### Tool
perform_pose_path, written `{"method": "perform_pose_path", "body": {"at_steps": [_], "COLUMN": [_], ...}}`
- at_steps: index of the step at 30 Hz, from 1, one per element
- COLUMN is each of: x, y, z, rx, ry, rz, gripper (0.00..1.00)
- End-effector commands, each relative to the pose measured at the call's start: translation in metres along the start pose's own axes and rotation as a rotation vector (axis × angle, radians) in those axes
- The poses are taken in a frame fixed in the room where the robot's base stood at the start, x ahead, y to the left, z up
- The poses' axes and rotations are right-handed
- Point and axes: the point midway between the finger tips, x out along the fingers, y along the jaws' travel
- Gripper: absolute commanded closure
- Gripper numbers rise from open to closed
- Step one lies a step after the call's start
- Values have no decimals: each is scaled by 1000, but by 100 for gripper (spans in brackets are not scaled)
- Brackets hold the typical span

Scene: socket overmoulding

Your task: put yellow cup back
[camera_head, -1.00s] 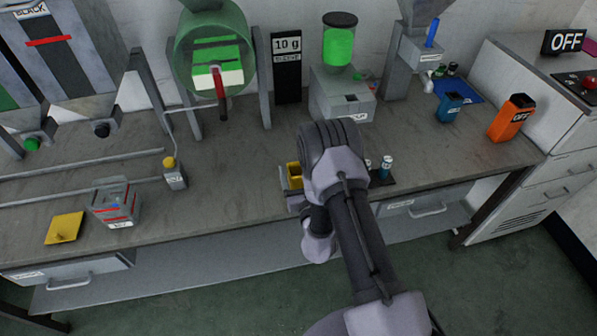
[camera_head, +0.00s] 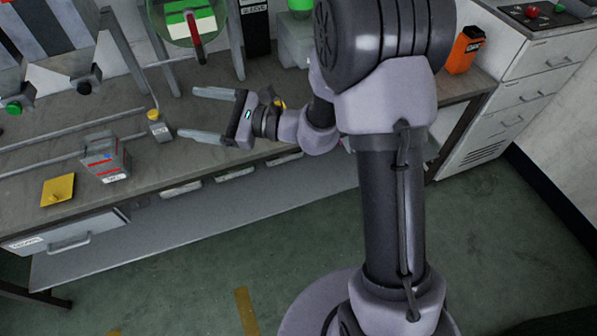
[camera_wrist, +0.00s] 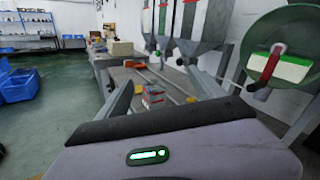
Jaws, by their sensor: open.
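A small yellow patch, likely the yellow cup (camera_head: 279,103), shows on the bench behind my wrist in the head view. My arm hides most of it, so I cannot tell how it stands. My gripper (camera_head: 188,112) is open and empty over the bench's front part, to the left of the yellow patch, with its fingers pointing left. In the wrist view my open fingers frame the left part of the bench, and no yellow cup can be made out between them.
A grey box with red stripes (camera_head: 106,157), a yellow plate (camera_head: 58,189) and a yellow-topped block (camera_head: 158,126) stand on the bench (camera_head: 150,180) to the left. An orange container (camera_head: 462,50) stands at the right. Green drum (camera_head: 165,35) and hoppers line the back.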

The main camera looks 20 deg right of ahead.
Motion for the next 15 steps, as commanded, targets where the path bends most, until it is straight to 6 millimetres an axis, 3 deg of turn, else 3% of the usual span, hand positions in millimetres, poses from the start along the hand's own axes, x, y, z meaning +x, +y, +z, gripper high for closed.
{"method": "perform_pose_path", "body": {"at_steps": [1,3,5,6,8,10,12,15], "x": [-7,-39,-80,-110,-153,-193,-221,-241], "y": [45,111,151,166,173,165,154,141], "z": [49,83,90,89,84,81,82,86], "rx": [-144,-372,-594,-747,-964,-1183,-1345,-1471], "ry": [29,135,265,363,515,678,802,904], "rz": [194,464,649,745,844,904,928,935], "gripper": [22,22,22,22,22,22,22,22]}}
